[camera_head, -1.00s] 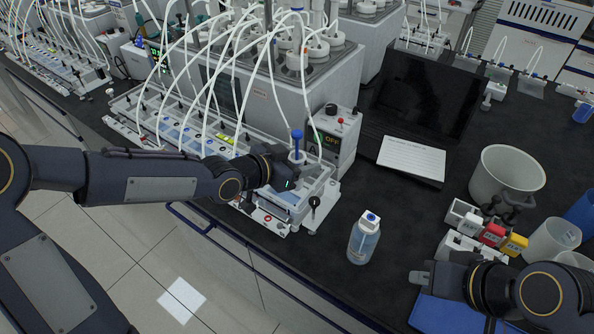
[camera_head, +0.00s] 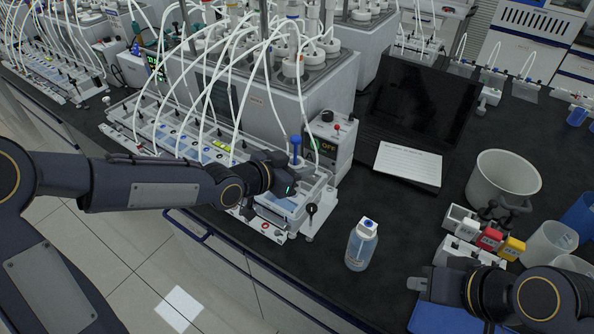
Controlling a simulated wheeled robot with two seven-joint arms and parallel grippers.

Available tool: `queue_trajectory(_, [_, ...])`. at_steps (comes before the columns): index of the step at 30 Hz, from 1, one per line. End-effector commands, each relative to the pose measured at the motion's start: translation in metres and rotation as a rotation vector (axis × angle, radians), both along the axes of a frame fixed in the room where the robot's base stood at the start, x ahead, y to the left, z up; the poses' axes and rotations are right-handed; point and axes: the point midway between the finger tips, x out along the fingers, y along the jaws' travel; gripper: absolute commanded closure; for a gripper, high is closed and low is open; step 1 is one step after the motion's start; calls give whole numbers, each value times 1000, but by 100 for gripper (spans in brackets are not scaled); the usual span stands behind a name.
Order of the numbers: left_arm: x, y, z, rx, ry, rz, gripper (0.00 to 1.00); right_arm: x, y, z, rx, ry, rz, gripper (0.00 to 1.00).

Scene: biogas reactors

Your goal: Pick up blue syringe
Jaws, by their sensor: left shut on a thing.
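The blue syringe (camera_head: 296,142) stands upright, its blue top showing above the tray device (camera_head: 322,198) in front of the reactor. My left gripper (camera_head: 293,172) reaches in from the left at the syringe and is shut on it; the fingers are partly hidden by the wrist. The lower part of the syringe is hard to see. My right gripper (camera_head: 418,284) is at the lower right, above the blue mat, away from the syringe. Its fingers are too small and dark to tell open from shut.
A control box (camera_head: 331,146) with an OFF display stands right behind the syringe. White tubes hang close around it. A clear bottle (camera_head: 361,246) with a blue-marked cap stands to the right. A laptop (camera_head: 415,115) and a white pot (camera_head: 500,181) are farther right.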

Motion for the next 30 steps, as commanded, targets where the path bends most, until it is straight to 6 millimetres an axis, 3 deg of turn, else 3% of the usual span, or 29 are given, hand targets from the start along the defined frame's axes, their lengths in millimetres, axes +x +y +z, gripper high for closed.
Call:
queue_trajectory(5, [1,0,14,-3,-6,1,93,0,0,2,0,0,0,100])
queue_trajectory(9, [1,1,37,-2,-9,2,93,0,0,5,0,0,0,100])
queue_trajectory(19, [-43,32,99,2,-2,6,93,0,0,41,0,0,0,100])
queue_trajectory(30, [-92,65,124,-1,2,5,93,0,0,89,0,0,0,100])
